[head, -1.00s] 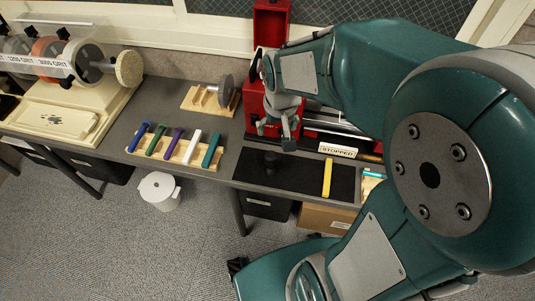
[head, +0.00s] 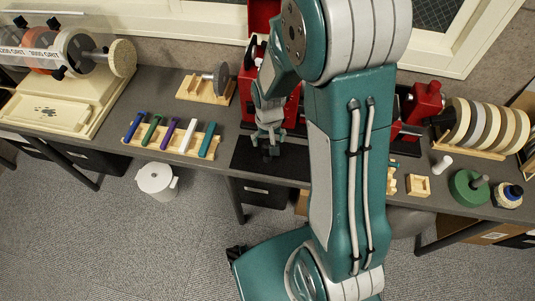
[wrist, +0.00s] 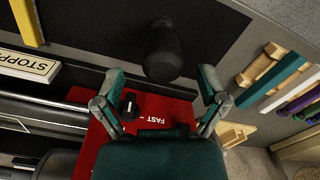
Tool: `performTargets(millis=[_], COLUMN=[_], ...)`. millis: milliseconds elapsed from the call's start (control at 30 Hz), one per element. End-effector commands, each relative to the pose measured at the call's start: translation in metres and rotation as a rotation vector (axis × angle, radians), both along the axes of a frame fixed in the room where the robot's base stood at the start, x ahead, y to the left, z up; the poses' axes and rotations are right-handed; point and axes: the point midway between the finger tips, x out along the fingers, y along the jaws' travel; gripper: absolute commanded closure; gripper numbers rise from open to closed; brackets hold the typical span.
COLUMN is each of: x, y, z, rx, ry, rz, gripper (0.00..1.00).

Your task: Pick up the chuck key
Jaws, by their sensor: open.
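A dark, rounded thing (wrist: 163,52) stands on the black mat (wrist: 205,22) in the wrist view; it may be the chuck key, but its shape is hard to read against the mat. In the head view a dark thing (head: 271,153) shows low at my gripper (head: 268,141), partly hidden by it. My gripper also shows in the wrist view (wrist: 161,76), with its two fingers spread wide and nothing between the pads. The dark thing lies just beyond the fingertips, roughly centred between them. I see no contact.
A red machine (wrist: 160,110) with a black knob (wrist: 130,106) lies close under my fingers. A yellow bar (wrist: 27,22) and a STOPPED sign (wrist: 28,66) are at left. A rack of coloured sticks (head: 180,150) stands left of the mat in the head view.

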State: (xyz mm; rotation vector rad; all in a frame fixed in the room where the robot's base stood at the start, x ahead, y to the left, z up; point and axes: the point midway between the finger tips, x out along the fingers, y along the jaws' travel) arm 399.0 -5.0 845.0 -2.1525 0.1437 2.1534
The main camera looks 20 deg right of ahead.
Motion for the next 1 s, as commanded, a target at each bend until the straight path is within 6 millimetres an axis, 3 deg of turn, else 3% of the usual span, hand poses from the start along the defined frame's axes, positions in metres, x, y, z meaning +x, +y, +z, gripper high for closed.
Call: performTargets(millis=[233,533,733,1000], x=[0.0,0.001,0.001,0.001], y=[0.003,0.003,0.003,0.003], z=[-0.035,-0.039,-0.039,-0.04], rx=[0.001,0.002,0.002,0.001], ry=[0.002,-0.003,-0.003,-0.002], rz=[0.0,0.001,0.001,0.001], gripper=[0.08,0.08,0.97,0.99])
